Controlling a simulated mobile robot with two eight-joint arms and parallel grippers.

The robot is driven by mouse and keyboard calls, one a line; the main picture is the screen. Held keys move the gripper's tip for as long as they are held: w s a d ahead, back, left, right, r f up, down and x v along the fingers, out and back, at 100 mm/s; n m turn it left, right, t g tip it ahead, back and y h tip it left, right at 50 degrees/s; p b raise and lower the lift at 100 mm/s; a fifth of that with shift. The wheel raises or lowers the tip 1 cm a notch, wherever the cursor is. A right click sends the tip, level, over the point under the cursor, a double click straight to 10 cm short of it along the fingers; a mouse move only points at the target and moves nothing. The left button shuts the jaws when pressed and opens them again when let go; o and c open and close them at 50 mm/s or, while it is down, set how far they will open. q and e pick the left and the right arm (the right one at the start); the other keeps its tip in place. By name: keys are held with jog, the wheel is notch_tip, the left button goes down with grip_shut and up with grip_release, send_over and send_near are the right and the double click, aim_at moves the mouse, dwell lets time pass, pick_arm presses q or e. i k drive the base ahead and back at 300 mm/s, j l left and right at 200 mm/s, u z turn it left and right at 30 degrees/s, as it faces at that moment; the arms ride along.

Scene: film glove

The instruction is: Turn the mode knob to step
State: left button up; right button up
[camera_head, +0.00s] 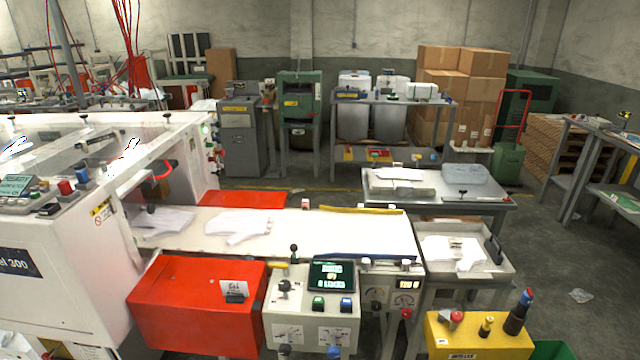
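A grey control panel (310,305) stands at the bottom centre. It has a small dark screen (332,275) with pale text, a green button (318,303), a blue button (346,304) and a black knob (284,286) on its upper left. Its front has two dial-like labels and a blue knob (333,351) at the lower edge. A second grey panel (391,283) to its right carries a small lit display, gauges and a red knob. The labels are too small to read, so I cannot tell which knob is the mode knob or its setting. Neither gripper is in view.
A red box (197,306) stands left of the panel, and a yellow control box (478,340) with a red button stands to the right. A white conveyor (330,232) with glove-shaped sheets runs behind. A white machine (60,255) fills the left. Floor is open at right.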

aim_at(285, 286)
jog(key=i+j, duration=0.25)
jog(key=j, duration=0.15)
jog(key=i+j, duration=0.25)
jog(key=j, duration=0.15)
jog(key=i+j, duration=0.5)
jog(key=j, duration=0.25)
jog(key=i+z, duration=0.05)
